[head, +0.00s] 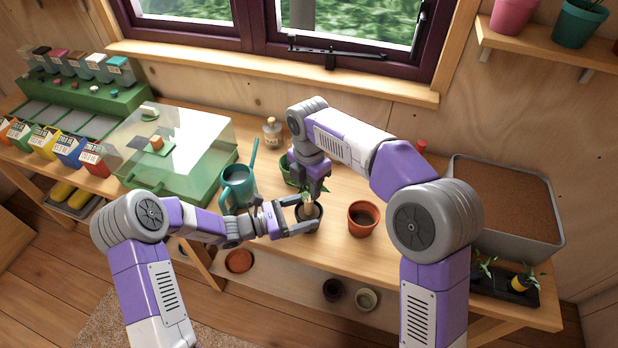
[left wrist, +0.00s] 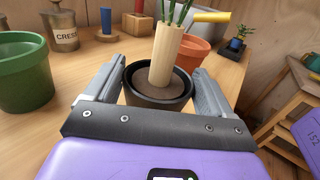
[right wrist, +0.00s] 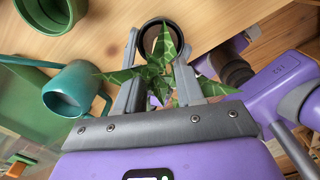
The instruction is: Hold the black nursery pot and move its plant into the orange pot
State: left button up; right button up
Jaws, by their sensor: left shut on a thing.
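The black nursery pot (head: 300,217) stands upright on the bench, also shown in the left wrist view (left wrist: 158,101). My left gripper (head: 306,217) is shut on it, one finger on each side. The plant has a pale tan cylinder (left wrist: 166,55) standing in the dark pot and green leaves (right wrist: 158,68) above it. My right gripper (head: 314,190) points down over the plant. In the right wrist view its fingers are apart, with leaves between and in front of them. The orange pot (head: 363,221) stands just right of the black pot, with brown soil inside.
A teal watering can (head: 238,190) stands left of the grippers, and a green pot (head: 287,170) is partly hidden behind my right gripper. A clear-lidded green box (head: 180,150) fills the left. A soil tray (head: 505,205) and black seedling tray (head: 510,288) are at right.

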aim_at(309, 198)
jog(key=m, duration=0.5)
jog(key=r+m, duration=0.1)
jog(key=m, duration=0.1)
jog(key=shift+m, duration=0.3)
jog(key=m, duration=0.4)
jog(key=r+m, duration=0.1)
jog(key=m, duration=0.5)
jog(key=shift+r+m, duration=0.15)
jog(key=shift+m, duration=0.25)
jog(key=m, duration=0.3)
jog(key=shift+r+m, duration=0.25)
jog(key=shift+m, duration=0.15)
jog(key=m, duration=0.7)
jog(key=shift+r, duration=0.4)
notch_tip(309, 198, down, 12)
jog(key=shift+c, duration=0.4)
grip_shut()
